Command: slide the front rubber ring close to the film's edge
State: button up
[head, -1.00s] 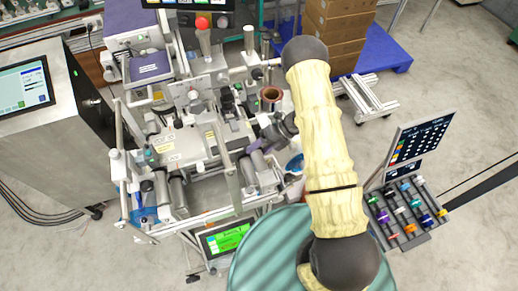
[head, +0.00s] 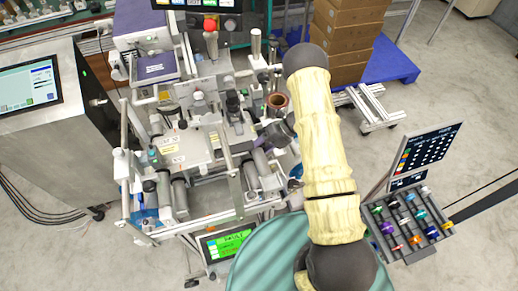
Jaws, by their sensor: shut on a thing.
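The film machine (head: 187,146), with its pale plates, posts and rollers, fills the middle of the head view. My gripper (head: 257,142) is at the right side of the machine, beside the dark rollers and below the copper-brown core (head: 277,101). It is small and partly hidden by my wrist. It is shut on what seems to be the front rubber ring, but the ring itself is too small and covered to make out. The film's edge cannot be made out either, so the gap between ring and film cannot be told.
A rail with upright posts (head: 198,224) crosses the machine's front, above a green-lit screen (head: 229,243). A rack of coloured pieces (head: 407,222) stands at the right. Cartons (head: 343,42) sit on a blue pallet (head: 391,63) behind. The floor at right is mostly clear.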

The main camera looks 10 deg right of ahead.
jog(key=o, duration=1.4)
jog(key=shift+c, duration=0.2)
jog(key=b+v, duration=0.4)
jog(key=v, duration=1.3)
jog(key=shift+d, duration=0.15)
jog(key=shift+w, duration=0.1)
